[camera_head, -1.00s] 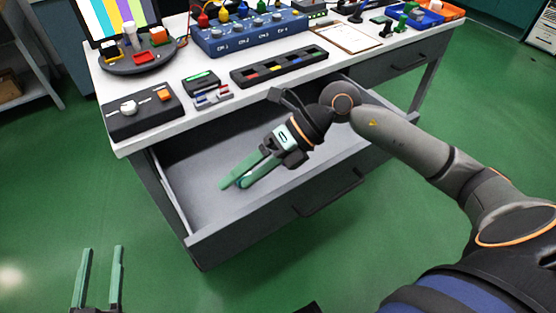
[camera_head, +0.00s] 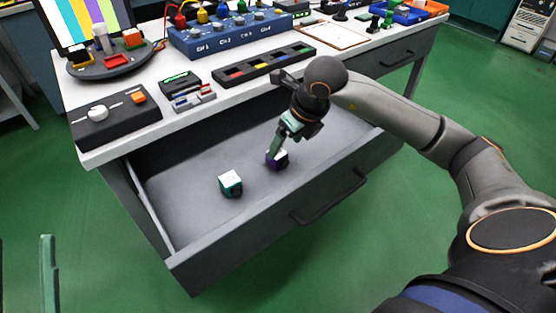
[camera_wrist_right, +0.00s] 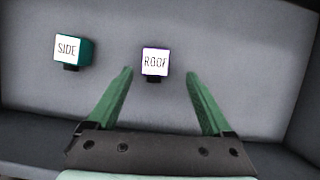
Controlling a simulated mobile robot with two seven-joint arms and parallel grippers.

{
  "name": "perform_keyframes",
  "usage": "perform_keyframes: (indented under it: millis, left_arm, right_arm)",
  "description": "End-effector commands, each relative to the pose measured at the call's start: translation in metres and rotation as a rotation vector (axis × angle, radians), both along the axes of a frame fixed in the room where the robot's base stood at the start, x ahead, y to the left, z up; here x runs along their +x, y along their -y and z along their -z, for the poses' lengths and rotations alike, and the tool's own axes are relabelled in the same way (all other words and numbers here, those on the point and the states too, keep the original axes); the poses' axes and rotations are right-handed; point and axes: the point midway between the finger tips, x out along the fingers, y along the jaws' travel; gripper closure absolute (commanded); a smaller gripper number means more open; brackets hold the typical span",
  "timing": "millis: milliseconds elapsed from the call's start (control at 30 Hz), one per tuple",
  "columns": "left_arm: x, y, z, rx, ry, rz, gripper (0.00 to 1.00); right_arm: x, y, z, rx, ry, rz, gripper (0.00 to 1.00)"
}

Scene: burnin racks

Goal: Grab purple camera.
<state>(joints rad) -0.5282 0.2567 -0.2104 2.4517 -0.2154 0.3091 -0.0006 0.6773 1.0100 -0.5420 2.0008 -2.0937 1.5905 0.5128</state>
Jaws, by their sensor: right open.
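The purple camera (camera_head: 277,159) is a small cube with a white top, lying in the open drawer. In the right wrist view it (camera_wrist_right: 155,62) carries a label reading "ROOF". My right gripper (camera_head: 281,146) points down at it, and its green fingers partly hide it in the head view. In the right wrist view the open fingers (camera_wrist_right: 160,80) stand on either side of the camera's near end, with gaps on both sides and nothing held. My left gripper (camera_head: 46,275) shows only in part at the lower left edge of the head view.
A teal camera (camera_head: 231,184), labelled "SIDE" in the wrist view (camera_wrist_right: 73,50), lies left of the purple one. The drawer's front wall (camera_head: 285,215) stands between it and the floor. The desk top (camera_head: 225,115) overhangs behind, holding several devices.

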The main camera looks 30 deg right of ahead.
Motion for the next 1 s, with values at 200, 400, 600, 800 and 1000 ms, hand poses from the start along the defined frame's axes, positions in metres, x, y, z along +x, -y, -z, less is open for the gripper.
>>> perform_keyframes:
  millis: [200, 400, 600, 800, 1000]
  left_arm:
    - [-0.014, 0.002, -0.018, 0.001, 0.101, 0.02, 0.5]
    - [-0.032, 0.005, -0.034, 0.003, 0.21, 0.046, 0.5]
    - [-0.034, 0.006, -0.034, -0.001, 0.215, 0.051, 0.5]
    - [-0.034, 0.006, -0.034, 0.0, 0.214, 0.05, 0.5]
    - [-0.034, 0.006, -0.034, -0.001, 0.213, 0.051, 0.5]
  right_arm:
    - [0.006, -0.005, 0.017, 0.002, -0.003, -0.001, 0.15]
    - [0.016, -0.01, 0.039, 0.002, -0.001, -0.001, 0.15]
    - [0.021, -0.01, 0.049, 0.001, 0.0, -0.001, 0.15]
    - [0.021, -0.01, 0.048, 0.001, 0.0, -0.001, 0.17]
    - [0.021, -0.01, 0.048, 0.001, 0.0, -0.001, 0.4]
